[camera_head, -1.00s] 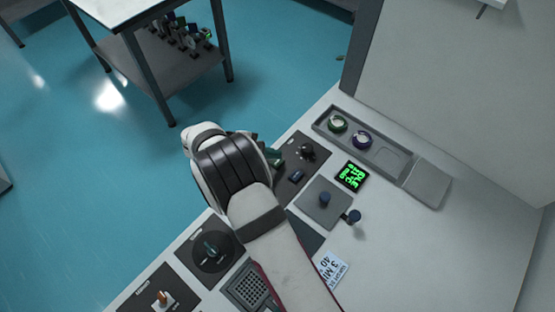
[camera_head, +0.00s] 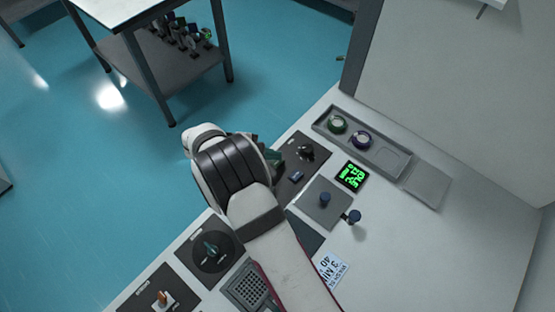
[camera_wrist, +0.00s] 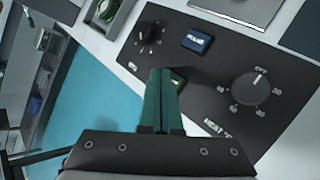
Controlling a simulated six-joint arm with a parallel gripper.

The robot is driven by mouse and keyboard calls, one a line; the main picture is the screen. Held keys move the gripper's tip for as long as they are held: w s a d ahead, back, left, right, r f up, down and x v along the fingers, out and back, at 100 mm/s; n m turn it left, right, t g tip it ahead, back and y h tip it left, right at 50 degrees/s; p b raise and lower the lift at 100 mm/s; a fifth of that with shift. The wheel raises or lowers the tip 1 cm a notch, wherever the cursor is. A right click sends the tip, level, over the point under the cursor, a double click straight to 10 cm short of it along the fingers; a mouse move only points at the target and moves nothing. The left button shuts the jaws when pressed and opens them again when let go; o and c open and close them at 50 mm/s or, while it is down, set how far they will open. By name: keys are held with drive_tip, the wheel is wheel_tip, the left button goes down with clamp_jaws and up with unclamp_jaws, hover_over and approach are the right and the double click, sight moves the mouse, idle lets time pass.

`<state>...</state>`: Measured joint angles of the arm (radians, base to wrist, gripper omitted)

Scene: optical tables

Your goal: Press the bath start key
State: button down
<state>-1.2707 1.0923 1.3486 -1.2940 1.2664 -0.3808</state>
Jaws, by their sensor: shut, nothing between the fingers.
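A black control panel (camera_wrist: 205,75) fills the middle of the wrist view, and it also shows in the head view (camera_head: 322,155). On it sits a small blue key (camera_wrist: 197,42) with white lettering too small to read; the head view shows it as well (camera_head: 297,176). My gripper (camera_wrist: 162,74) has green fingers, shut and empty, with tips over the panel, below and left of the blue key in the wrist view. In the head view my arm mostly hides the gripper.
A small black knob (camera_wrist: 150,33) and a larger numbered dial (camera_wrist: 255,87) flank the blue key. A green-digit display (camera_head: 352,176), a grey plate with a blue-topped knob (camera_head: 325,198) and a tray (camera_head: 390,157) with round items lie beyond.

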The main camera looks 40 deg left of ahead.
sight(274, 162)
drive_tip(key=shift+f, duration=0.2)
drive_tip(key=shift+f, duration=0.4)
idle(0.6)
drive_tip(key=shift+r, duration=0.85)
drive_tip(key=shift+r, duration=2.5)
